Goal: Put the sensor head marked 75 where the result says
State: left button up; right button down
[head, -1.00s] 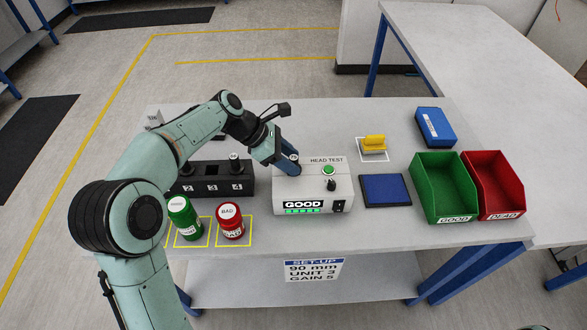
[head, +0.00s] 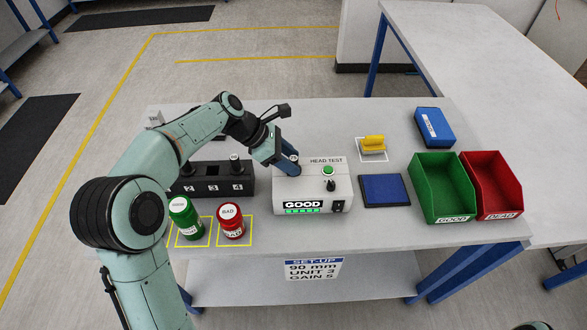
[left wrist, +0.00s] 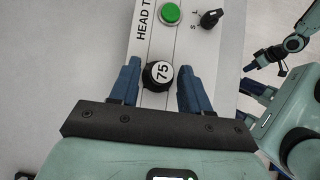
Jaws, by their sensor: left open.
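The sensor head marked 75 (left wrist: 160,73) is a black round piece with a white numbered top, seated on the left part of the head test box (head: 314,196). The box's display reads GOOD and shows green bars. My left gripper (left wrist: 157,82) is open, with one blue finger on each side of the head; I cannot tell if they touch it. In the head view, the left gripper (head: 293,163) hides part of the head. A green bin (head: 446,196) labelled GOOD and a red bin (head: 497,197) labelled DEAD stand at the right.
A black numbered rack (head: 217,188) holding heads stands left of the box. A green jar (head: 184,218) and a red jar (head: 231,222) stand in front of it. A blue pad (head: 385,190), yellow item (head: 373,144) and blue box (head: 434,127) lie between the tester and the bins' surroundings.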

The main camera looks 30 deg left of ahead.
pick_arm(q)
jog(key=shift+c, duration=0.3)
grip_shut()
